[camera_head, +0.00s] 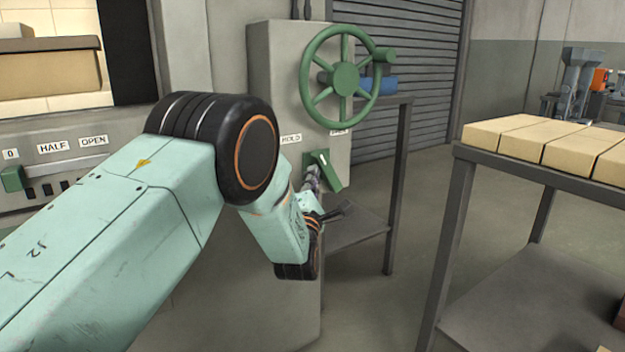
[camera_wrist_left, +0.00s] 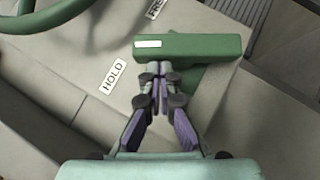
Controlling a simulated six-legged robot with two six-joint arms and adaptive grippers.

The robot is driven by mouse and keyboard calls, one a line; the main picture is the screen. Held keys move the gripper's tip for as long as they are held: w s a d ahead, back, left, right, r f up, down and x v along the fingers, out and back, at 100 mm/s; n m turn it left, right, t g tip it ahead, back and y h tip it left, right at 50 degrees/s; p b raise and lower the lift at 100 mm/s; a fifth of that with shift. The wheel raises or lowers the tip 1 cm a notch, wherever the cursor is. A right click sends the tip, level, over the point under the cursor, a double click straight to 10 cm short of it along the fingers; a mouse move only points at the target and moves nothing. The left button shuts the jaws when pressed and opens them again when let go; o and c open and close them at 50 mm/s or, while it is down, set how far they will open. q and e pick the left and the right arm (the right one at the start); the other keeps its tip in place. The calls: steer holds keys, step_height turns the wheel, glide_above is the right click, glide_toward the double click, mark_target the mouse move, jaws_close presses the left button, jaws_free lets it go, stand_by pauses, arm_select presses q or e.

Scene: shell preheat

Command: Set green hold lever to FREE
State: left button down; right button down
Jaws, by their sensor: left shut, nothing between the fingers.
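The green hold lever (camera_head: 328,170) is on the grey pedestal below the green handwheel, tilted down to the right in the head view. In the left wrist view the lever (camera_wrist_left: 190,46) lies across the top of the picture, with a white mark at its left end. My left gripper (camera_head: 311,180) is shut and empty, its tips at or very near the lever's near side; contact cannot be told. It also shows in the left wrist view (camera_wrist_left: 153,68). The HOLD label (camera_wrist_left: 112,77) is left of the lever. A second label (camera_wrist_left: 155,8), partly cut off, is above it. My right gripper is not in view.
The green handwheel (camera_head: 343,78) stands out from the pedestal (camera_head: 275,60) just above the lever. A table with pale bricks (camera_head: 540,140) is at the right. A small green slider (camera_head: 13,179) sits by HALF and OPEN labels at the left.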

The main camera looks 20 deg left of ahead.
mark_target(325, 153)
arm_select(q)
steer(key=shift+r, duration=0.1)
steer(key=r+m+g+p, duration=0.1)
steer(key=m+g+p, duration=0.1)
steer(key=p, duration=0.3)
steer(key=w+d+r+m+g+h+p, duration=0.1)
steer(key=m+g+p, duration=0.1)
steer(key=p, duration=0.3)
steer(key=r+m+g+h+p, duration=0.1)
steer(key=r+m+p, duration=0.1)
steer(key=p, duration=0.3)
steer(key=shift+w+d+r+m+g, duration=0.1)
steer(key=shift+w+d+m+g, duration=0.1)
steer(key=shift+m+g, duration=0.25)
steer(key=shift+w+r+m+g+p, duration=0.1)
steer(key=shift+m+g+p, duration=0.15)
steer(key=shift+p, duration=0.15)
steer(key=shift+w+d+p, duration=0.35)
steer(key=shift+w+p, duration=0.1)
steer(key=shift+p, duration=0.1)
steer(key=shift+w, duration=0.1)
steer(key=shift+r, duration=0.1)
stand_by(0.4)
